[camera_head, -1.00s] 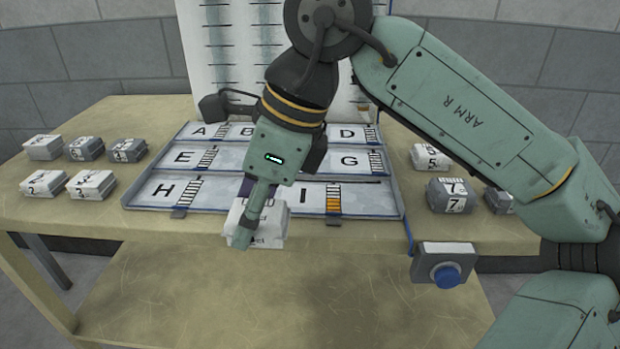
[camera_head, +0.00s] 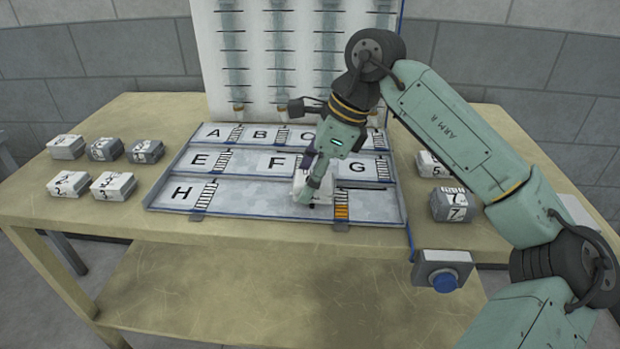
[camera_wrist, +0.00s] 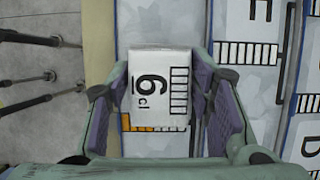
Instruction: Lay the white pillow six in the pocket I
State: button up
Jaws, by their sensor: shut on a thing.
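The white pillow six (camera_head: 299,186) is held in my gripper (camera_head: 310,187) over the front row of the tray. In the wrist view the pillow (camera_wrist: 158,85) shows a black "6" and a striped bar on its top, with a finger on each side. Pocket I (camera_head: 260,200) is the right part of the front row, its letter hidden behind the pillow and gripper. Its gauge (camera_head: 342,206), partly orange, is just right of the pillow. I cannot tell whether the pillow touches the pocket floor.
The other pockets, such as H (camera_head: 180,193) and F (camera_head: 275,163), look empty. Several pillows (camera_head: 112,186) lie left of the tray; a grey seven (camera_head: 449,205) and a white five (camera_head: 428,163) lie right. A blue button box (camera_head: 443,270) sits at the table's front edge.

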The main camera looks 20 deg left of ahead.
jog(key=shift+f+b, duration=0.3)
jog(key=shift+f, duration=0.65)
jog(key=o, duration=1.1)
jog(key=shift+r, duration=0.1)
jog(key=shift+r+p, duration=0.2)
jog(key=shift+p, duration=0.15)
jog(key=b+v, duration=0.2)
jog(key=v, duration=1)
